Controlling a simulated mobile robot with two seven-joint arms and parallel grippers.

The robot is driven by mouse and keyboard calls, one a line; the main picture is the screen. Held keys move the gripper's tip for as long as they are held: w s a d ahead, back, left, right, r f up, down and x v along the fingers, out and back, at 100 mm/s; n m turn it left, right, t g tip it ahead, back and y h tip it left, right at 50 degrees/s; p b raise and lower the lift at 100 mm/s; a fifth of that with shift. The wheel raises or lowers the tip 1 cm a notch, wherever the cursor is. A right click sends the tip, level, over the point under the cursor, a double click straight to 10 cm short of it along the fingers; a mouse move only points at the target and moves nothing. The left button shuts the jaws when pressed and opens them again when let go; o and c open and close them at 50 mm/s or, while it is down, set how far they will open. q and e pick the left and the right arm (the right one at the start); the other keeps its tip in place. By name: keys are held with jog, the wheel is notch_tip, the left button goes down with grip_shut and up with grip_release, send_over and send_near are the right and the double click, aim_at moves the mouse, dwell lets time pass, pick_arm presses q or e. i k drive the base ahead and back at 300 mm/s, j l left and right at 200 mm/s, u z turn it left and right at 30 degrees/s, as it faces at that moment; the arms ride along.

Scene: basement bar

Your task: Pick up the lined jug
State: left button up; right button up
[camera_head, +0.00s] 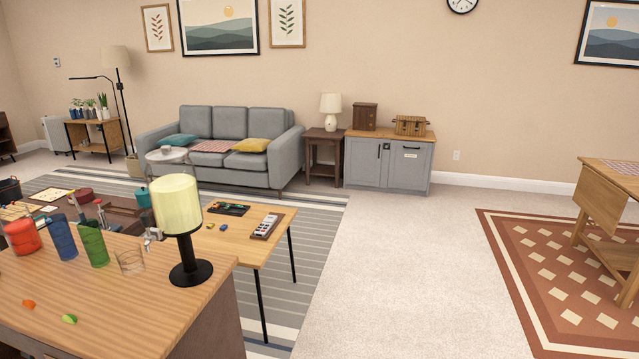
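No thing that I can surely name as the lined jug shows in the camera_head view. On the wooden counter (130,312) at the lower left stand a squat red vessel (22,238), a blue tumbler (64,237), a green tumbler (93,243) and a clear glass (130,261). The clear glass seems to have faint markings. All are small in the picture, so handles or lines are hard to make out. Neither of my grippers is in view.
A lit table lamp (178,207) stands at the counter's right end. Orange (29,304) and green (69,319) pieces lie in front. Behind is a low wooden table (270,250). A folding table (612,225) stands at right. Open carpet (400,270) lies between.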

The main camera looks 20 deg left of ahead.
aim_at(18, 225)
jog(key=j+z, duration=0.2)
jog(key=j, duration=0.35)
jog(key=k+j+z, duration=0.15)
jog(key=j, duration=0.35)
jog(key=k+j, duration=0.1)
jog(key=j, duration=0.35)
jog(key=j+z, duration=0.1)
jog(key=j, duration=0.3)
jog(key=k+j, duration=0.15)
jog(key=j, duration=0.3)
jog(key=k+j, duration=0.1)
jog(key=j, duration=0.35)
jog(key=k+j+z, duration=0.1)
jog(key=j, duration=0.3)
